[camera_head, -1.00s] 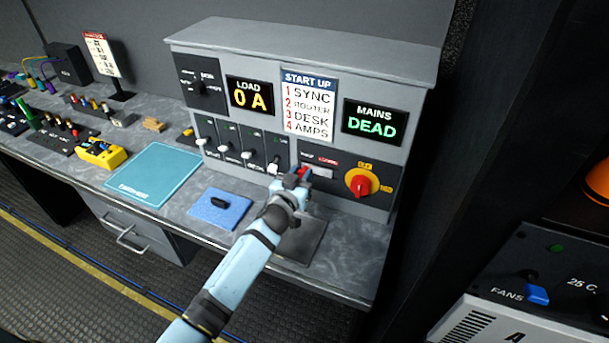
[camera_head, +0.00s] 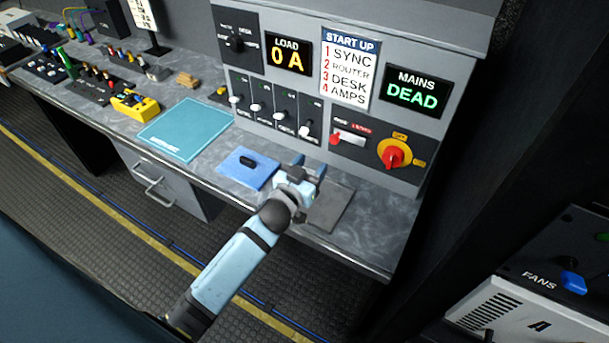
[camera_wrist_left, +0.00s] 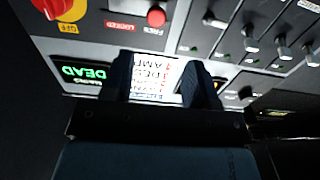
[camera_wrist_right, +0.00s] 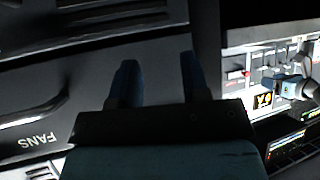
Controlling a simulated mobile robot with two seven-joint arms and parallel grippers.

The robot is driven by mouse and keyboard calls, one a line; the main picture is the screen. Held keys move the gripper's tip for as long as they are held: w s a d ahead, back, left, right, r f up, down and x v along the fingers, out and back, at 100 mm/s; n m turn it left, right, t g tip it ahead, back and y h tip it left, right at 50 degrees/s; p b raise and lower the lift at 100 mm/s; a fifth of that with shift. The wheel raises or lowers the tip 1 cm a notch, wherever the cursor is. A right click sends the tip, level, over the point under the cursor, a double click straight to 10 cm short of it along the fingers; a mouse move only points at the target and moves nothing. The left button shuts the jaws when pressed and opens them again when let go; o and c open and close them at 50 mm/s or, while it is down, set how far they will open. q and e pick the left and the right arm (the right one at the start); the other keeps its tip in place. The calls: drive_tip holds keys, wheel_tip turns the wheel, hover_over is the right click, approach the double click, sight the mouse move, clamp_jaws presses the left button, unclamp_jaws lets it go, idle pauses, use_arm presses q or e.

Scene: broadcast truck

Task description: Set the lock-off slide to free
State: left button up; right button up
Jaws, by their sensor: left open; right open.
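The lock-off slide has a red knob (camera_head: 336,139) in a pale horizontal slot on the grey panel, left of the red rotary switch. The knob sits at the slot's left end, under a small white label, away from the red label on the right. In the left wrist view, the red knob (camera_wrist_left: 156,17) is beside the label that appears to read FREE. My left gripper (camera_head: 308,168) is open and empty, below and in front of the slide, apart from it. My right gripper (camera_wrist_right: 157,80) is open and empty in the right wrist view, away from the panel.
The red rotary switch (camera_head: 396,155) stands right of the slide, and several lever switches (camera_head: 280,117) stand left of it. A blue pad (camera_head: 240,173) with a black object and a dark plate (camera_head: 332,208) lie on the counter. A fan unit (camera_head: 540,285) is at lower right.

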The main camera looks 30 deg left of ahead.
use_arm(q)
drive_tip(key=shift+s+a, duration=0.1)
drive_tip(key=shift+s, duration=1.45)
drive_tip(key=s+d+f+m+g+h+p, duration=0.1)
drive_tip(key=s+d+f+g, duration=0.1)
drive_tip(key=s+f, duration=0.4)
drive_tip(key=s+d+f+m+g+h+p, duration=0.1)
drive_tip(key=s+f+g, duration=0.4)
drive_tip(key=s, duration=0.9)
wheel_tip(320, 180, down, 2)
drive_tip(key=shift+s+d+m+h+p, duration=0.35)
drive_tip(key=shift+d+p, duration=0.2)
drive_tip(key=shift+d, duration=0.6)
